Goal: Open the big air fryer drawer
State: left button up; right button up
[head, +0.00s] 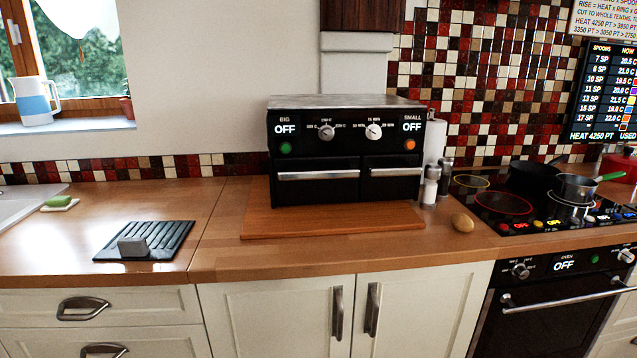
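The black air fryer (345,140) with a grey top stands on a wooden board (335,222) on the counter. Its left side is labelled BIG and its right side SMALL, and both displays read OFF. The big drawer (318,190) is on the left, with a long silver handle (318,176). It looks shut. The small drawer (390,186) on the right has a shorter silver handle (391,172) and also looks shut. Neither of my grippers is in view.
Salt and pepper shakers (430,186) and a potato (462,222) stand right of the air fryer. A hob with pans (577,188) is further right. A black ribbed mat (165,240) with a grey block lies left. The counter before the board is clear.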

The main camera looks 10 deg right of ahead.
aim_at(320, 178)
jog(key=u, duration=0.4)
jog(key=i, duration=1.2)
jog(key=z, duration=0.45)
